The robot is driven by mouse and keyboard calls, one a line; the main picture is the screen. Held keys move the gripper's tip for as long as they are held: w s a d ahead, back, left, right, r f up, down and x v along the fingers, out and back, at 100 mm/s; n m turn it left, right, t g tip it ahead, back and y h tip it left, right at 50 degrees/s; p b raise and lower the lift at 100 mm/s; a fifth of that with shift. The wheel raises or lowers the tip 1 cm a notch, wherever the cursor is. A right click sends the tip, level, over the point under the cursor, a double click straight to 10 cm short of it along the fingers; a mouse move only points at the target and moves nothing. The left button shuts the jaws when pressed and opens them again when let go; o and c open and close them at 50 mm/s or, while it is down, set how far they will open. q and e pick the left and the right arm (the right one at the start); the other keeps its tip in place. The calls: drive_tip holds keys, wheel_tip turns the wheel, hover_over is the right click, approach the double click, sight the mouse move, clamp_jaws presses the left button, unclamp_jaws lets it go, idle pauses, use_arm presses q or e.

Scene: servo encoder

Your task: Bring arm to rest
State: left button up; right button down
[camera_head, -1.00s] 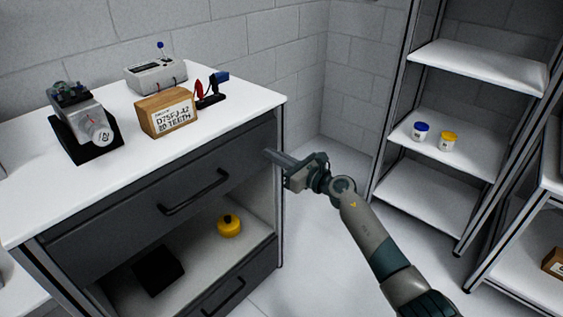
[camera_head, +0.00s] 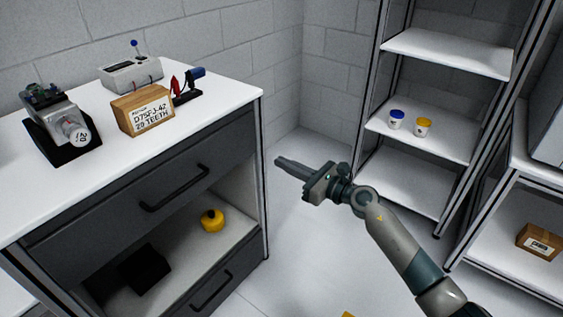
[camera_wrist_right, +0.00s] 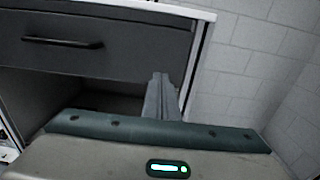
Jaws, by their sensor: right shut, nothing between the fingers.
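My right gripper (camera_head: 291,169) is in the middle of the head view, with its arm coming up from the lower right. Its fingers are together and hold nothing. They point left toward the cabinet's right front edge, over the floor and apart from the cabinet. In the right wrist view the shut fingers (camera_wrist_right: 161,97) show in front of the cabinet's dark drawer and open shelf. My left gripper is not in view.
The cabinet (camera_head: 225,113) bears a servo device (camera_head: 62,125), a labelled box (camera_head: 143,110), a grey instrument (camera_head: 130,73) and a red and blue tool stand (camera_head: 187,88). A shelf rack (camera_head: 440,143) with two jars stands at right. Floor between is free.

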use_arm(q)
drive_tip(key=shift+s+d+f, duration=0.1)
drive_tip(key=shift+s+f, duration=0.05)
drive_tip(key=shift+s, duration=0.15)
